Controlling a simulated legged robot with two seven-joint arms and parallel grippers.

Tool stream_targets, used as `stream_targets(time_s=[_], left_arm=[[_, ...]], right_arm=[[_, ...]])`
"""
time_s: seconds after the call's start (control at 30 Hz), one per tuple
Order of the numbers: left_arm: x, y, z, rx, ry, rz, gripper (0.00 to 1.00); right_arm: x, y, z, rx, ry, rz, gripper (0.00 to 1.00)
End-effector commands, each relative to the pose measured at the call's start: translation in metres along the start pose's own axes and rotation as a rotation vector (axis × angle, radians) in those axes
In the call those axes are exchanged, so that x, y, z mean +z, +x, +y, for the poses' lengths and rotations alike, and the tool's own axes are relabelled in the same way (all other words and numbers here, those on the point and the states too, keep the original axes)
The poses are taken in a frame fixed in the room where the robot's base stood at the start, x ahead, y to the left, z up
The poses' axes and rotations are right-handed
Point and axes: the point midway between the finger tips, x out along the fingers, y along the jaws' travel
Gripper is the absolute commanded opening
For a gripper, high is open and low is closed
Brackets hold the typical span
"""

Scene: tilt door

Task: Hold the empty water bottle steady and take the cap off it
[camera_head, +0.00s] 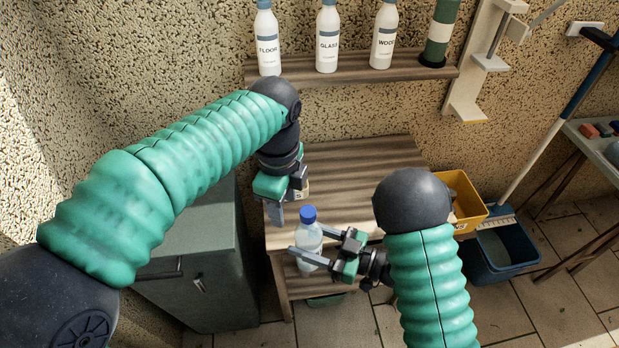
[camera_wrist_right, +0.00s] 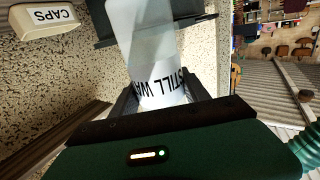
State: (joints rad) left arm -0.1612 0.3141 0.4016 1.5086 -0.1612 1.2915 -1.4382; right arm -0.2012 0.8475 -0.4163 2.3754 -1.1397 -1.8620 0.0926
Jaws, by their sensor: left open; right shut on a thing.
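The clear water bottle (camera_head: 309,256) with its blue cap (camera_head: 308,215) is upright at the front edge of the wooden bench. My right gripper (camera_head: 307,241) is shut on the bottle's body from the right. In the right wrist view, the bottle (camera_wrist_right: 148,45) sits between the fingers, its "STILL WA…" label partly hidden. My left gripper (camera_head: 277,214) is open, pointing down, left of the cap and apart from it. Its far finger is hard to make out. I cannot tell whether the bottle's base touches the bench.
The wooden bench (camera_head: 355,170) is mostly clear. A white CAPS container (camera_wrist_right: 45,20) shows in the wrist view. A shelf (camera_head: 350,67) with several bottles is above. A grey cabinet (camera_head: 205,262) stands left; a yellow bin (camera_head: 463,200) and blue bucket (camera_head: 505,252) stand right.

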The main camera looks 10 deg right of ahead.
Motion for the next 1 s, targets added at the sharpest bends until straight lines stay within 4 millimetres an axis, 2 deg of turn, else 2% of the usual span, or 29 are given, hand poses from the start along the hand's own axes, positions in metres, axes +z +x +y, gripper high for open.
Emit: stream_targets(time_s=[0.03, 0.13, 0.23, 0.33, 0.47, 0.7, 0.8, 1.0], left_arm=[[-0.015, -0.019, -0.009, 0.004, 0.153, 0.010, 0.47], [-0.035, -0.051, -0.014, 0.024, 0.431, 0.026, 0.47], [-0.044, -0.071, -0.015, 0.034, 0.605, 0.041, 0.47], [-0.048, -0.079, -0.014, 0.040, 0.684, 0.049, 0.47], [-0.048, -0.066, -0.012, 0.045, 0.699, 0.050, 0.47], [-0.050, -0.021, -0.010, 0.044, 0.695, 0.050, 0.47], [-0.050, -0.008, -0.010, 0.042, 0.695, 0.050, 0.47], [-0.051, -0.002, -0.009, 0.040, 0.694, 0.050, 0.47]], right_arm=[[0.000, 0.000, 0.000, 0.000, 0.000, 0.001, 0.00], [0.000, 0.000, 0.000, 0.000, 0.000, 0.001, 0.00], [0.000, 0.000, 0.000, 0.000, 0.000, 0.000, 0.00], [0.000, 0.000, 0.000, 0.000, 0.000, 0.000, 0.00], [0.000, 0.000, 0.000, 0.000, 0.000, 0.000, 0.00], [0.000, 0.000, 0.000, 0.001, 0.000, 0.001, 0.00], [0.000, 0.000, 0.000, 0.001, 0.000, 0.000, 0.00], [0.000, 0.000, 0.000, 0.001, 0.000, 0.001, 0.00]])
